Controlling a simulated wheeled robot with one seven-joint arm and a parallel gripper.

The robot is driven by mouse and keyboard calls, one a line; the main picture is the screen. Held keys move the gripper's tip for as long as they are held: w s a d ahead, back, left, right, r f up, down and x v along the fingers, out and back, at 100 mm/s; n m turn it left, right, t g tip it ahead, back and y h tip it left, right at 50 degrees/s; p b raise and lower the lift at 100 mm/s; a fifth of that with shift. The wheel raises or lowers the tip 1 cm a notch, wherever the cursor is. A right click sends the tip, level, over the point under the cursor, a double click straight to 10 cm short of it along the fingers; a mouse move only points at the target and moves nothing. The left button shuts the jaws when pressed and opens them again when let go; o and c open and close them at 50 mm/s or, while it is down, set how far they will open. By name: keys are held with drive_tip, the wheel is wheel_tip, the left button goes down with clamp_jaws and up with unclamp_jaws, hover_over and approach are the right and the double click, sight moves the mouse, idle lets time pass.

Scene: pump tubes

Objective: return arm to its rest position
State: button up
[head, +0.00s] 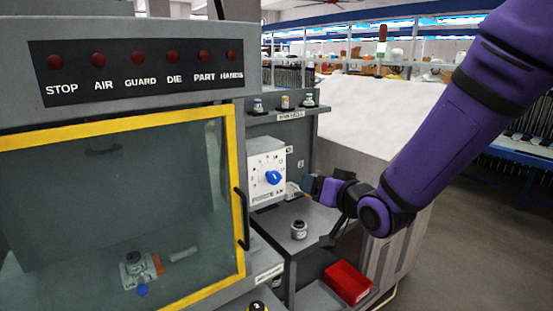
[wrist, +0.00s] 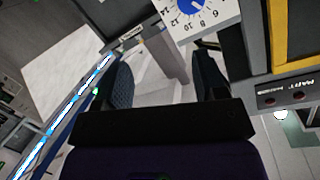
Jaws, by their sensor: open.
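My purple arm reaches in from the right in the head view, bent at a dark joint. My gripper (head: 334,226) is near the small grey side table, right of a small grey-and-dark cylinder (head: 299,229) standing there and apart from it. In the wrist view my gripper (wrist: 165,85) shows two dark, textured fingers spread apart with nothing between them. The white dial box (head: 267,172) with a blue knob is left of the gripper, and its dial also shows at the top of the wrist view (wrist: 203,18).
A machine with a yellow-framed window (head: 240,190) and a row of red lamps stands at left. A shelf (head: 285,111) holds several small bottles. A red bin (head: 347,282) sits low below the gripper. A white-topped bench (head: 370,110) lies behind my arm. Open floor shows at right.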

drive_tip(key=s+d+r+m+g+h, duration=0.1)
drive_tip(key=s+d+r+g+h, duration=0.25)
drive_tip(key=s+d, duration=0.45)
drive_tip(key=s+d+r+g+h, duration=0.2)
drive_tip(key=s+d+r+h, duration=0.25)
drive_tip(key=s+d, duration=0.35)
drive_tip(key=s+d+r+g, duration=0.1)
drive_tip(key=s+d+g, duration=0.2)
drive_tip(key=s, duration=0.7)
drive_tip(key=shift+d+r+y, duration=0.15)
drive_tip(key=shift+r+y, duration=0.15)
drive_tip(key=shift+r, duration=0.1)
